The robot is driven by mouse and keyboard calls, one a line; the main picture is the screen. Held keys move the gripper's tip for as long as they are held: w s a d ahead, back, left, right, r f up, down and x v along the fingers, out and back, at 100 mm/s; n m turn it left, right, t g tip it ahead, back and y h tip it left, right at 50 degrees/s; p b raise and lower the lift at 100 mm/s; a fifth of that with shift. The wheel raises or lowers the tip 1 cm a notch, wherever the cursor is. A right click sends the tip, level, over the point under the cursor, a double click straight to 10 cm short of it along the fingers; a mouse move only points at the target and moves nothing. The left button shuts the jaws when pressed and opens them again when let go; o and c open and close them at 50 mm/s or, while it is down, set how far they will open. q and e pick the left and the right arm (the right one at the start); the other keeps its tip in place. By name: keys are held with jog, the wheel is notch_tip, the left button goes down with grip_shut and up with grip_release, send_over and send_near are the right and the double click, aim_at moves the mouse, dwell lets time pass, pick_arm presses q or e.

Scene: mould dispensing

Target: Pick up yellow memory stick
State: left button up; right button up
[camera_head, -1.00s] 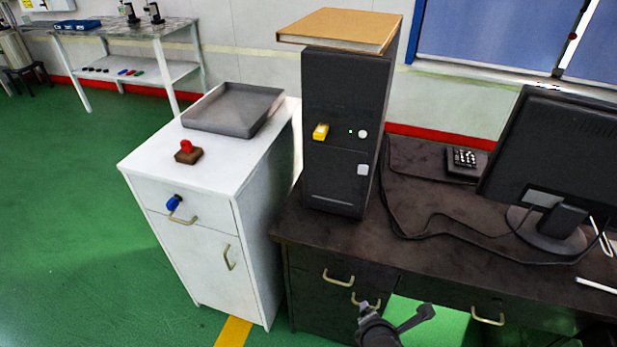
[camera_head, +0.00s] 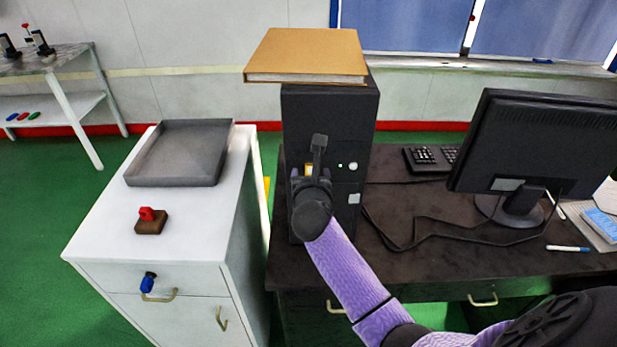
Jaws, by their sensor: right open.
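The yellow memory stick (camera_head: 309,169) sticks out of the front of the black computer tower (camera_head: 330,108). Only a small part of it shows between the fingers of my right gripper (camera_head: 307,161), which hide the rest. My right gripper is open in front of the tower, with one finger on each side of the stick. I cannot tell whether the fingers touch it. My left gripper is not in view.
A brown book (camera_head: 306,52) lies on the tower. The dark desk (camera_head: 410,215) also holds a monitor (camera_head: 535,150) and a keypad (camera_head: 425,159). At left, a white cabinet (camera_head: 95,228) carries a grey tray (camera_head: 180,153) and a small red-topped brown block (camera_head: 151,222).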

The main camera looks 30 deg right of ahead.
jog(key=shift+w+d+f, duration=0.2)
jog(key=shift+w+d, duration=0.05)
jog(key=shift+w, duration=0.1)
jog(key=shift+r, duration=0.1)
jog(key=shift+c, duration=0.8)
grip_shut()
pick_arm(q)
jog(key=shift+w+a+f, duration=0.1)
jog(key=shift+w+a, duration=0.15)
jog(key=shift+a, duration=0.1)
